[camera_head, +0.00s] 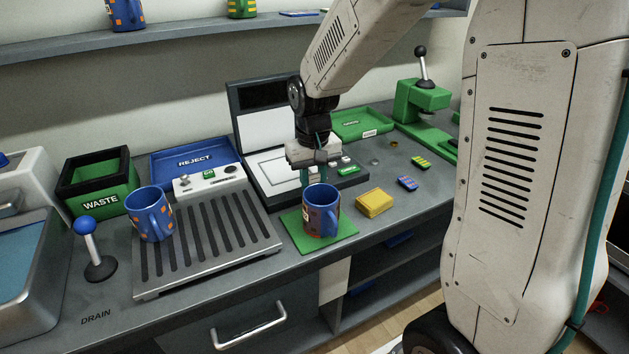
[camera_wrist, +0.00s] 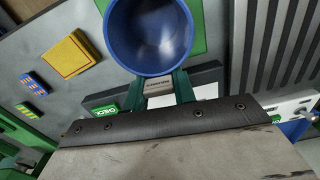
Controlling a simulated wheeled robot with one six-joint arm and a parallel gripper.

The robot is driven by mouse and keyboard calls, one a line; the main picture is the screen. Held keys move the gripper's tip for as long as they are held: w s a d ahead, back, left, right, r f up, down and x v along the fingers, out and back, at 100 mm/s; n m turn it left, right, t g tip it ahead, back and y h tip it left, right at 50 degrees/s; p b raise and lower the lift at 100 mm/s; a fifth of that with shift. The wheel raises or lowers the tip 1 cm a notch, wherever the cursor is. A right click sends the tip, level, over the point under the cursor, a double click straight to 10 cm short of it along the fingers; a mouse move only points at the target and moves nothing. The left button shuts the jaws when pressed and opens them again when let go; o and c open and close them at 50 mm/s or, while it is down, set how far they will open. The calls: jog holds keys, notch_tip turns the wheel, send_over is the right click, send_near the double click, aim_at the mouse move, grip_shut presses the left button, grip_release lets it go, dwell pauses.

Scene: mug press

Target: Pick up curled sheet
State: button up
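I cannot pick out a curled sheet for sure in either view. My gripper (camera_head: 312,178) points down just behind a blue mug with orange marks (camera_head: 321,209), which stands upright on a green mat (camera_head: 342,236). In the wrist view the mug's open top (camera_wrist: 150,35) is just beyond the green fingertips (camera_wrist: 158,84). The fingers are apart. A small pale piece with lettering shows between them, and I see no clear grip on it. A white surface (camera_wrist: 168,102) shows below it. The mug hides part of the fingers in the head view.
A second blue mug (camera_head: 149,214) stands on the slatted drain rack (camera_head: 165,268). A yellow stack (camera_head: 375,202) lies right of the mat. The reject tray (camera_head: 165,157), green waste bin (camera_head: 122,197), green press (camera_head: 422,101) and blue-knobbed lever (camera_head: 94,250) stand around. Some counter right is free.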

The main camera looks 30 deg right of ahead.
dwell(0.3)
notch_tip(320, 180, up, 15)
jog(key=shift+f, duration=0.2)
dwell(1.0)
